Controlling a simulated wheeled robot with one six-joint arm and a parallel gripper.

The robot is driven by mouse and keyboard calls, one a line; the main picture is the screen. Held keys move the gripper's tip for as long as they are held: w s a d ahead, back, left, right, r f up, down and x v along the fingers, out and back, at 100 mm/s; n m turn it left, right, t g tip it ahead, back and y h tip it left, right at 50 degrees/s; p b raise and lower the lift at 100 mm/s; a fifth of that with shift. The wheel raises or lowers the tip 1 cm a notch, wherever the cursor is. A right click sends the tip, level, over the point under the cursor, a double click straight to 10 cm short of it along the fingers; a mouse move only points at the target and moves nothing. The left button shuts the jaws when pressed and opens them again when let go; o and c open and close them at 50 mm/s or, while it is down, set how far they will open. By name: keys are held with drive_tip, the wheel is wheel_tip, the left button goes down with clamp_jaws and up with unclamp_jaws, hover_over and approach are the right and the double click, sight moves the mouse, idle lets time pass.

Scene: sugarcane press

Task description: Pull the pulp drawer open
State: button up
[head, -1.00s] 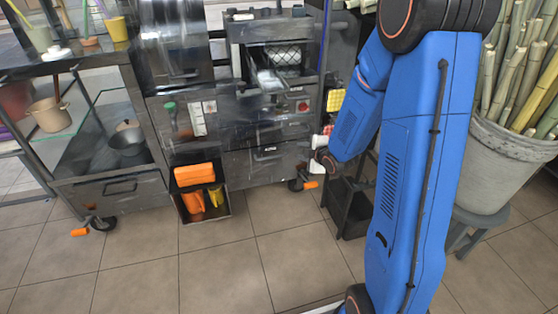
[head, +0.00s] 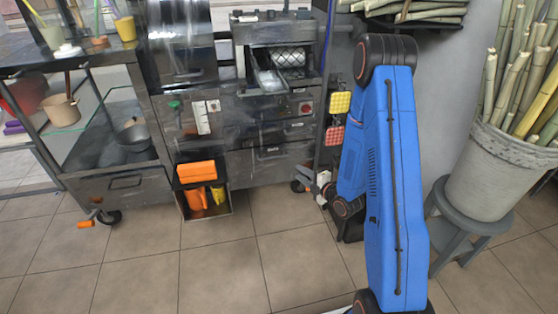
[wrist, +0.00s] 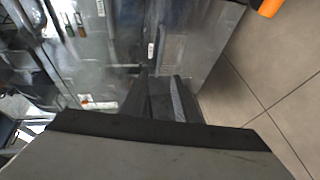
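The press cabinet (head: 238,120) stands upright in the middle of the head view. Its lower front has a shut grey drawer with a dark handle (head: 268,155), and a smaller drawer front (head: 299,128) sits above it on the right. I cannot tell for sure which is the pulp drawer. My gripper (head: 322,190) is low by the cabinet's right front corner, partly hidden by my arm. In the wrist view its dark fingers (wrist: 160,98) point toward grey metal panels. Whether they are apart or together is unclear. No handle is visibly held.
An open bin with orange and yellow things (head: 207,202) sticks out at the cabinet's lower left. A wheeled shelf cart (head: 110,185) stands left. A bucket of cane (head: 495,178) on a stool (head: 452,240) is right. The floor in front is clear.

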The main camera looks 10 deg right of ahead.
drive_tip(key=x, duration=1.7)
clamp_jaws()
